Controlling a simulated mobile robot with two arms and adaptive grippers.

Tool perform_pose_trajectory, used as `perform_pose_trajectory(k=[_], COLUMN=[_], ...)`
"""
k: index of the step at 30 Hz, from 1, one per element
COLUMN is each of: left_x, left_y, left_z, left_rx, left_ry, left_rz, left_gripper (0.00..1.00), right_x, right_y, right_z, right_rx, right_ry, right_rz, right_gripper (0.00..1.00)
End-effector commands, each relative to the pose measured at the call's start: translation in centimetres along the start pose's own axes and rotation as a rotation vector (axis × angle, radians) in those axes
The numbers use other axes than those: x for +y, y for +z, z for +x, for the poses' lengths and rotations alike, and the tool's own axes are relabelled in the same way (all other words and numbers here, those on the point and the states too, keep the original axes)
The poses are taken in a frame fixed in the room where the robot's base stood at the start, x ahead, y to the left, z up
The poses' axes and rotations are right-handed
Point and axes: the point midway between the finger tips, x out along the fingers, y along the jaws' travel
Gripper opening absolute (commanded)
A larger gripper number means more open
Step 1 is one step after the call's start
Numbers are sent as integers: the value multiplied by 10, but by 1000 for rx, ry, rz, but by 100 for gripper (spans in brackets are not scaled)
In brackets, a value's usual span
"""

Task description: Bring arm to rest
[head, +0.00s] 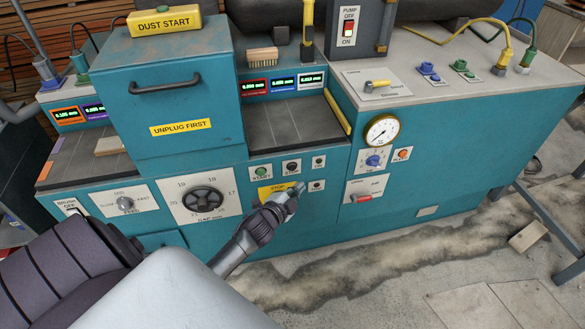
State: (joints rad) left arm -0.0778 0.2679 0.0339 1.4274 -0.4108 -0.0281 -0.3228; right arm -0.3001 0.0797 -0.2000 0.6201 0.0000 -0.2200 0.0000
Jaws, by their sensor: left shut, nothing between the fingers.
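My left arm comes in from the lower left. My left gripper (292,196) is shut and empty, in front of the teal machine's control panel. My right arm and right gripper are not in view.
The teal machine (300,225) fills the middle, with a black dial (203,199) left of my gripper and a pressure gauge (381,131) and red-handled switch (363,197) to its right. A wood block (527,236) lies on the stained floor, which is otherwise mostly clear.

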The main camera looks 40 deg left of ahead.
Motion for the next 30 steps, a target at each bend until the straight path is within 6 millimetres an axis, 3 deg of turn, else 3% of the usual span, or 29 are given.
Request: perform_pose_trajectory(k=[10,14,17,19,23,26,30], left_x=[1,25,73,116,199,258,332], left_y=[1,13,36,57,94,119,147], left_z=[0,-5,-18,-34,-78,-122,-196], left_rx=[-1,-34,-99,-165,-305,-420,-592], left_ry=[2,45,128,203,344,442,570], left_rz=[-1,-36,-102,-165,-282,-363,-461], left_gripper=[0,0,0,0,0,0,0], right_x=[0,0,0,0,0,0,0], right_y=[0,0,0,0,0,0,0], right_z=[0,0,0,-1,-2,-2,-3], right_rx=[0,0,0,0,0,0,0], right_ry=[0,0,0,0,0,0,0], right_rz=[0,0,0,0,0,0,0], right_gripper=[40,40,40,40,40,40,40])
